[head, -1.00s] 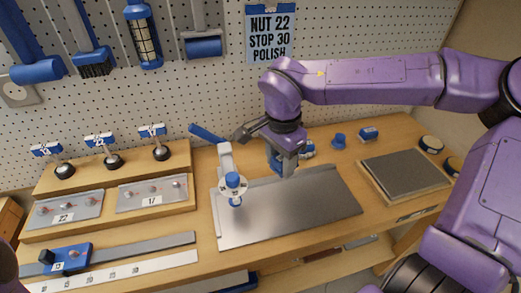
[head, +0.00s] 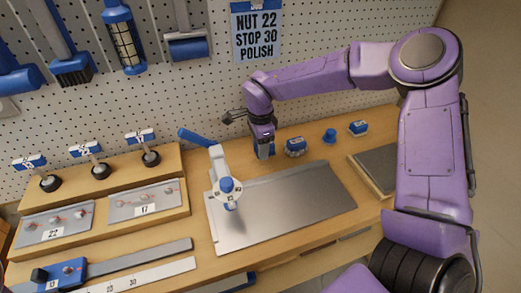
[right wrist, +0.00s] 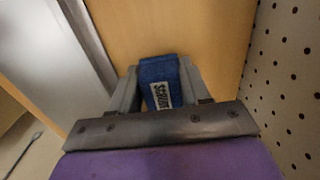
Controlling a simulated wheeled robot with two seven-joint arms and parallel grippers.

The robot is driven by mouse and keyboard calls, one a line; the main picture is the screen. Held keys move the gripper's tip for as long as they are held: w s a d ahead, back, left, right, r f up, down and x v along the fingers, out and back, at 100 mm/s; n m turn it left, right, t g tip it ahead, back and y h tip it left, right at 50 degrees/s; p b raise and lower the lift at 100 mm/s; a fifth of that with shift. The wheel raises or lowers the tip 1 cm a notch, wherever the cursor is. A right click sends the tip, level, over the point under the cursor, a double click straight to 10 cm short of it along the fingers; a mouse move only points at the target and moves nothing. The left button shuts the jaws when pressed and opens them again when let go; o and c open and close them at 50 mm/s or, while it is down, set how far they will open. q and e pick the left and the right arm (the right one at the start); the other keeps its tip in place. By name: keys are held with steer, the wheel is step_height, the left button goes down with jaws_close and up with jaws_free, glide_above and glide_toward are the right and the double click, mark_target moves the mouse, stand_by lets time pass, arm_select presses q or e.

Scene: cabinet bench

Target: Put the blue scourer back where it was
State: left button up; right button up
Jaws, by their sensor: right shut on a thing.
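The blue scourer (right wrist: 160,84), with a pale label, is upright between the fingers of my right gripper (right wrist: 158,92) in the right wrist view. In the head view my right gripper (head: 264,150) points down behind the back edge of the metal plate (head: 280,208), near the pegboard. Only a small part of the scourer (head: 271,149) shows there. It is at or just above the wooden bench top; I cannot tell if it touches. My left gripper is not in view.
A blue block (head: 295,146) stands just right of my gripper, then a blue knob (head: 329,136) and another blue block (head: 358,128). A blue-handled lever fixture (head: 222,170) stands to the left. The pegboard (head: 330,60) is close behind.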

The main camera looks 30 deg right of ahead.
step_height(320, 180, down, 2)
steer(key=shift+f, duration=0.25)
steer(key=shift+s+f, duration=0.1)
steer(key=o, duration=1)
step_height(320, 180, up, 12)
steer(key=shift+r+b, duration=0.2)
steer(key=shift+b, duration=0.3)
